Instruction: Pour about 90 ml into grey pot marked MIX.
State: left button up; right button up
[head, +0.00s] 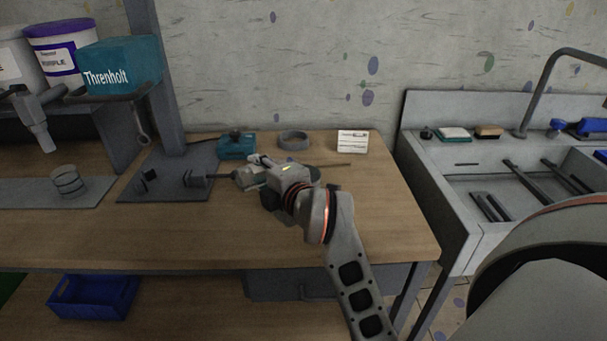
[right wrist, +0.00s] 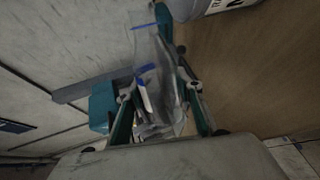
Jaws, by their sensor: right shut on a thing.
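My right gripper (head: 252,178) is above the back part of the wooden bench, beside the stand's base plate. In the right wrist view its teal-padded fingers (right wrist: 165,115) are shut on a clear vessel with blue marks (right wrist: 150,75). The vessel looks tilted in that view; its liquid level cannot be made out. A small grey pot with dark bands (head: 68,182) stands on a grey mat at the left, apart from the gripper; no MIX mark can be read on it. A pale container with dark lettering (right wrist: 222,6) is cut off at the wrist view's top. My left gripper is out of view.
A teal box (head: 237,146), a grey ring (head: 293,139) and a white card (head: 352,141) stand along the bench's back. A metal post (head: 160,75) rises at the left. A sink (head: 480,185) is at the right. The bench's front is clear.

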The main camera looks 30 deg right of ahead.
jog(key=shift+r+m, duration=0.7)
dwell(1.3)
jog(key=shift+a+f, duration=0.1)
